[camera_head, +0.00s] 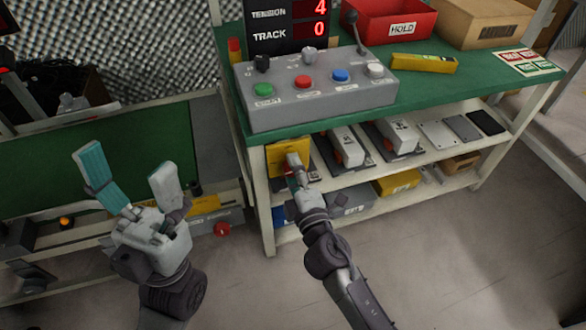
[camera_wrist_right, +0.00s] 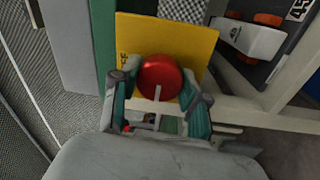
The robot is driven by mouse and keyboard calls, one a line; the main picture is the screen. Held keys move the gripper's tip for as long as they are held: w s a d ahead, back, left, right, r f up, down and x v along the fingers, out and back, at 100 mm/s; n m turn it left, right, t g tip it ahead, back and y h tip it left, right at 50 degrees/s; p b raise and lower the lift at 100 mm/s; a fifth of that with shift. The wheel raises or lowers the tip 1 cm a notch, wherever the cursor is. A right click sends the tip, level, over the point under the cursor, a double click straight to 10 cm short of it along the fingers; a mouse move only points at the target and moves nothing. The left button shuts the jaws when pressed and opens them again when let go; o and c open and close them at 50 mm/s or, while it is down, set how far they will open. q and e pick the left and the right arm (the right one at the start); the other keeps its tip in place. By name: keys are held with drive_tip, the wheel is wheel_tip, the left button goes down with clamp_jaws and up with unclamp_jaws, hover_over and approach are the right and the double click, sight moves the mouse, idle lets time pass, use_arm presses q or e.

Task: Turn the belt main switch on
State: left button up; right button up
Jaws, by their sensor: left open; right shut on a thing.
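The belt main switch shows as a yellow plate (camera_head: 279,154) on the front of the green bench's frame, below the worktop. In the right wrist view, the yellow plate (camera_wrist_right: 200,42) carries a round red knob (camera_wrist_right: 160,74) with a white bar and partly hidden dark lettering. My right gripper (camera_head: 294,166) is at the plate, its fingers on both sides of the knob; in the right wrist view the gripper (camera_wrist_right: 157,98) is shut on it. In the head view the knob is mostly hidden by the gripper. My left gripper (camera_head: 126,160) is open and empty, left of the bench.
A grey control box (camera_head: 318,92) with coloured buttons and a display (camera_head: 290,22) reading tension 4 and track 0 stand on the bench. Shelves below hold several white units. A belt conveyor (camera_head: 50,165) is at left, with another red knob (camera_head: 222,229). Floor is clear in front.

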drive_tip(key=o, duration=1.1)
drive_tip(key=shift+o, duration=0.2)
drive_tip(key=v, duration=0.7)
drive_tip(key=shift+s, duration=0.3)
